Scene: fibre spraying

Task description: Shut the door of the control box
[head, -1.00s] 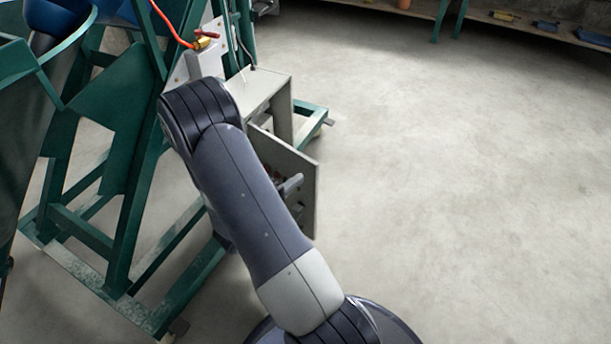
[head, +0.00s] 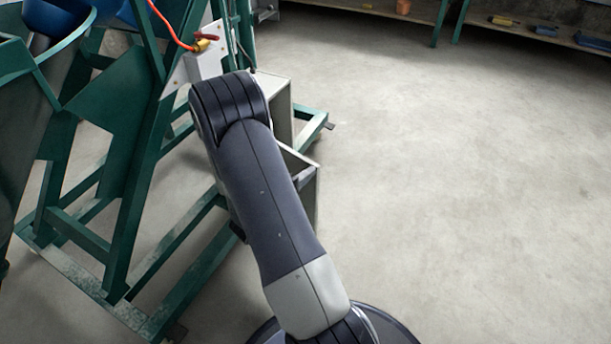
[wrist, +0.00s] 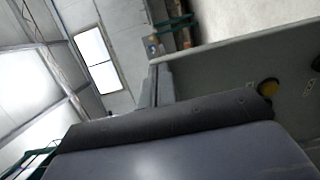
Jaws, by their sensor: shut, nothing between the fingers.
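The control box (head: 283,112) is a pale grey box low on the green frame in the head view, partly behind my arm. Its grey door (head: 311,190) stands open on the near side; my arm hides most of it, leaving its right edge and part of its top edge showing. My gripper (wrist: 160,84) shows as narrow grey fingers, shut and empty, close to the panel's left end; contact is unclear. The head view hides the gripper.
The green steel frame (head: 125,215) stands along the left, with an orange hose (head: 172,27) and brass valve (head: 203,44) above the box. The concrete floor (head: 450,200) at right is clear. A low shelf (head: 540,32) with small items lies at the back.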

